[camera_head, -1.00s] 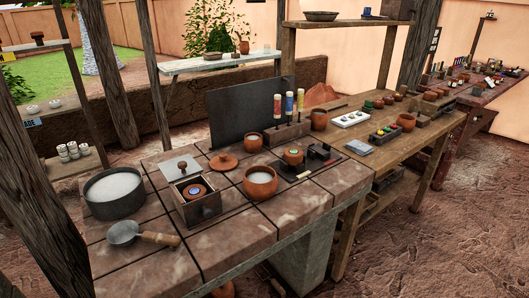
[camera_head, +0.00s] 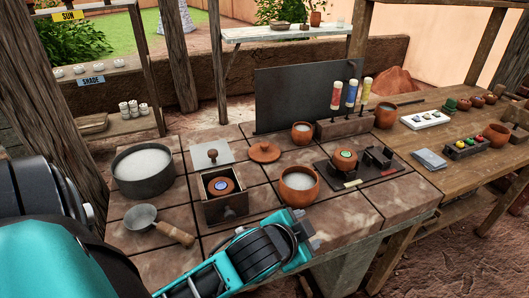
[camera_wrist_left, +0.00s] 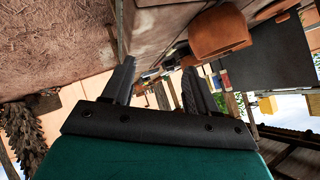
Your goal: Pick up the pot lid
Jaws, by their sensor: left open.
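The terracotta pot lid (camera_head: 263,152), with a small knob, lies on the tiled bench top behind an open terracotta pot (camera_head: 299,184) of pale contents. A square grey metal plate with a brown knob (camera_head: 212,155) lies to its left. My left gripper (camera_head: 308,238) is at the bench's front edge, in front of that pot and well short of the lid. In the left wrist view its two fingers (camera_wrist_left: 158,72) are apart with nothing between them. A terracotta pot (camera_wrist_left: 220,32) shows beyond them there. My right gripper is not in view.
A square box (camera_head: 223,208) with a round clay piece, a grey basin (camera_head: 144,172) and a ladle (camera_head: 158,224) stand left. A small pot (camera_head: 302,133), an upright dark panel (camera_head: 293,97) and a tube rack (camera_head: 345,127) stand behind. A dark tray (camera_head: 378,174) lies right.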

